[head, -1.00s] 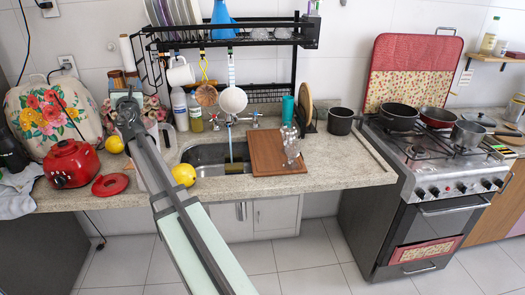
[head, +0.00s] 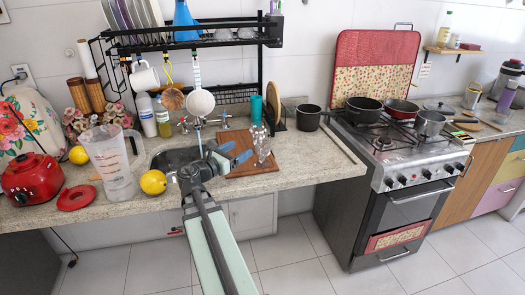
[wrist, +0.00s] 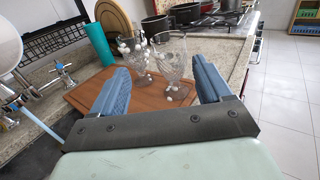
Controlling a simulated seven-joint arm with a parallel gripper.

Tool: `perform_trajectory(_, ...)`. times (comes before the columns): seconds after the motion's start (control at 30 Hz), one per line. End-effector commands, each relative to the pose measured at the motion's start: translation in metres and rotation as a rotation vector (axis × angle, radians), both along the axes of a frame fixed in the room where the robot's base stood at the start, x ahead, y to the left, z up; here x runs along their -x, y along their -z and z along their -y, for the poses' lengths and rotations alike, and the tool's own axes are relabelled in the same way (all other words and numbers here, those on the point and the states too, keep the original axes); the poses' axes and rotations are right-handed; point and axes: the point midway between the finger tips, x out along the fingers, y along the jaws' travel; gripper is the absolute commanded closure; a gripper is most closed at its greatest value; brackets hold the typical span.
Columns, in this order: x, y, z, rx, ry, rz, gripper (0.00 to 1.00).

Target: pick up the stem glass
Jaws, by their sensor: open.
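Clear glassware stands on the brown wooden board (head: 240,168) beside the sink. In the head view a clear glass (head: 262,146) stands upright just right of my gripper (head: 236,152). In the wrist view two clear glasses overlap, a nearer right one (wrist: 174,62) and a left one (wrist: 136,58), with small white balls showing in or behind them. I cannot tell for certain which is the stem glass. My gripper (wrist: 162,72) is open, its blue fingers apart on either side of the glasses in the wrist picture. Nothing is held.
A teal cup (wrist: 98,44) stands behind the board. The sink (head: 178,158) and faucet (head: 198,130) lie left, and the black rack (head: 190,40) overhangs. A dark pot (head: 308,117) stands right.

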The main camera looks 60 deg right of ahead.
Motion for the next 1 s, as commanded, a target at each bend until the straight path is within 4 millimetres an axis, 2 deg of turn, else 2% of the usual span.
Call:
perform_trajectory(0.03, 0.006, 0.004, 0.0, -0.009, 0.016, -0.004, 0.22)
perform_trajectory(0.17, 0.011, 0.007, 0.011, -0.016, 0.029, -0.007, 0.22)
perform_trajectory(0.6, 0.022, 0.006, 0.074, -0.013, 0.025, -0.005, 0.22)
perform_trajectory(1.0, 0.027, 0.006, 0.093, -0.013, 0.024, -0.006, 0.22)
